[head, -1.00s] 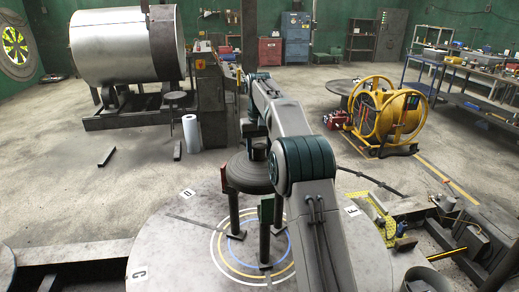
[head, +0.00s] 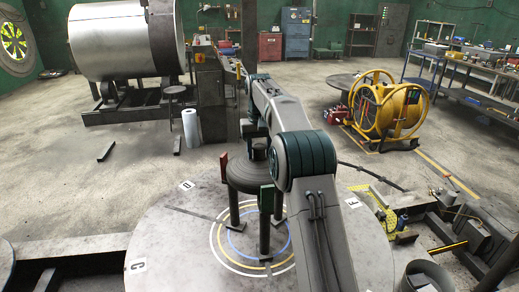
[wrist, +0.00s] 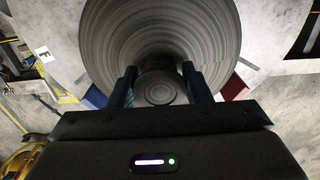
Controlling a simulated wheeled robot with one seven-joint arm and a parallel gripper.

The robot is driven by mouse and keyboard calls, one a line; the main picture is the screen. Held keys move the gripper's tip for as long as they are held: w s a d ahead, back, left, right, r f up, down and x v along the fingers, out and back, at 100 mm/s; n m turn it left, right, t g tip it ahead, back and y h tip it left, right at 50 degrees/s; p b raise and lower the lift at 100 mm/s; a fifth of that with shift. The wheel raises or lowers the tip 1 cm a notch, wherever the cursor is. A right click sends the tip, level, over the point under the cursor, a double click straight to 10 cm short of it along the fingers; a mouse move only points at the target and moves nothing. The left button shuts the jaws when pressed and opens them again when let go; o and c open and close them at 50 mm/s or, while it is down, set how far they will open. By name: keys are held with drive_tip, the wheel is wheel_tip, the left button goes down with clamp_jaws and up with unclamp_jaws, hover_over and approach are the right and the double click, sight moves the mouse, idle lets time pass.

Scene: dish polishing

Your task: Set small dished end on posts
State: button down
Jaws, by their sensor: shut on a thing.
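The small dished end (head: 249,176) is a dark grey round dish with a central knob, low among the upright posts (head: 234,208) on the round table. My gripper (head: 257,150) is above it, partly hidden by my arm. In the wrist view my gripper's two fingers (wrist: 160,88) are shut on the knob (wrist: 160,90), with the ringed dish beyond. A red post tab (head: 224,163) rises beside the left rim, and a green tab (head: 267,198) stands at the near rim. A blue tab (wrist: 95,97) shows in the wrist view. I cannot tell whether the dish touches every post.
The round table (head: 175,240) has coloured rings and letter marks. A yellow perforated plate (head: 374,204) and clutter lie at its right. A white roll (head: 191,128) stands on the floor behind. A yellow drum machine (head: 388,112) is farther right.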

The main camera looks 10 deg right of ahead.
drive_tip(key=shift+f+b, duration=0.4)
drive_tip(key=shift+f, duration=0.25)
drive_tip(key=shift+f, duration=0.1)
drive_tip(key=c, duration=0.7)
unclamp_jaws()
drive_tip(key=shift+s, duration=0.1)
drive_tip(key=shift+f, duration=0.2)
wheel_tip(320, 180, up, 5)
drive_tip(key=p, duration=0.5)
drive_tip(key=shift+r, duration=2.1)
